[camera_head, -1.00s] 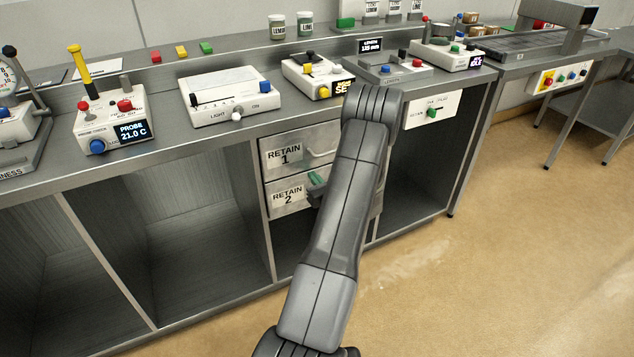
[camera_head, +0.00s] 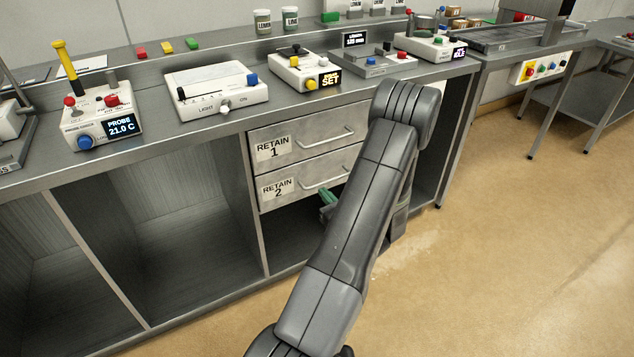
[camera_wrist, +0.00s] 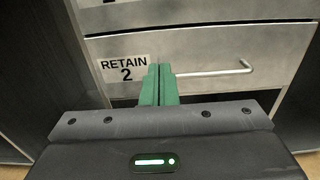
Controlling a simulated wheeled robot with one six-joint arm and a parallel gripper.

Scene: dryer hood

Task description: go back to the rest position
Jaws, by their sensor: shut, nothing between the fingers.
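My gripper (camera_wrist: 158,85) shows in the wrist view with its two green fingers together and nothing between them. It faces the closed drawer labelled RETAIN 2 (camera_wrist: 205,50); the fingertips overlap the drawer's lower front in the picture, left of its bar handle (camera_wrist: 215,72). Whether they touch it I cannot tell.
The RETAIN 1 drawer (camera_head: 290,148) above is closed. The bench top (camera_head: 150,108) carries a probe cooker box (camera_head: 100,120), a light box (camera_head: 217,88) and several other devices. Open shelf bays lie at the left. The floor (camera_head: 520,240) at the right is clear.

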